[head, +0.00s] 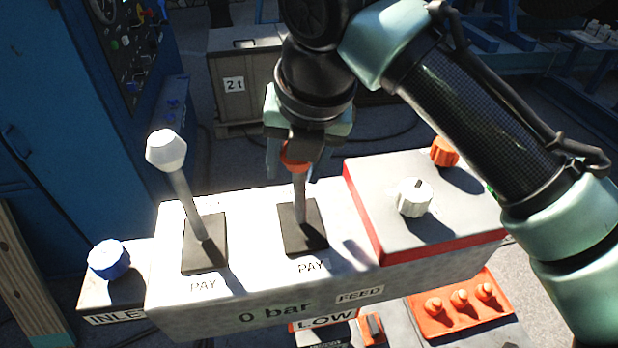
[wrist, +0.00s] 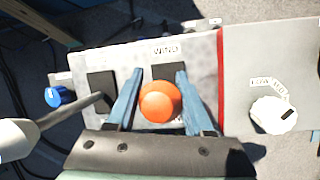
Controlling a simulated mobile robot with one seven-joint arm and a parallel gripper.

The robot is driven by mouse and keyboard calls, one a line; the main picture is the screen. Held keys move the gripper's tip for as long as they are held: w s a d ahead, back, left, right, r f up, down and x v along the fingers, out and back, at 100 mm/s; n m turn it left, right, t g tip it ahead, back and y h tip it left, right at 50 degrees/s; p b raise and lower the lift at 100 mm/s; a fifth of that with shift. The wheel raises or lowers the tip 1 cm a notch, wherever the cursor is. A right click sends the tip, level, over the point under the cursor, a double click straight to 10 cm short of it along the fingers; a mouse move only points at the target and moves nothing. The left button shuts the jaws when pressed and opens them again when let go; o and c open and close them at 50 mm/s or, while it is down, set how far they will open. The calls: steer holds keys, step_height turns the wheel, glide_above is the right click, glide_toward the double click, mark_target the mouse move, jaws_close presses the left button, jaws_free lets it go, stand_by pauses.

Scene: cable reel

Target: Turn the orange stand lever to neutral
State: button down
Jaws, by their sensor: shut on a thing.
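The orange stand lever (head: 299,190) rises from a black plate on the grey control stand, and its orange knob (wrist: 160,102) sits between the blue fingers in the wrist view. My gripper (head: 296,160) is shut on this knob from above. The lever stands close to upright in the head view, near the "PAY" label. In the wrist view a "WIND" label lies beyond the knob. The knob is partly hidden by my fingers in the head view. The black slot plate (head: 303,240) is partly hidden by the lever.
A white-knobbed lever (head: 166,150) stands to the left, tilted. A white rotary knob (head: 414,197) and an orange knob (head: 444,152) are on the red-edged box at right. A blue knob (head: 109,260) is at far left. Orange buttons (head: 460,299) sit low at right.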

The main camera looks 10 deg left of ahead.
steer(key=shift+s+a+f+t+b, duration=0.1)
steer(key=shift+s+f+t+b, duration=0.1)
steer(key=shift+s+t+b, duration=0.15)
steer(key=shift+s+d+r+t, duration=0.1)
steer(key=shift+d+r+t, duration=0.15)
steer(key=shift+d+r, duration=0.05)
steer(key=shift+c, duration=1.6)
jaws_free()
steer(key=b+v, duration=0.1)
steer(key=v, duration=1.2)
steer(key=shift+b, duration=0.3)
steer(key=shift+d, duration=0.15)
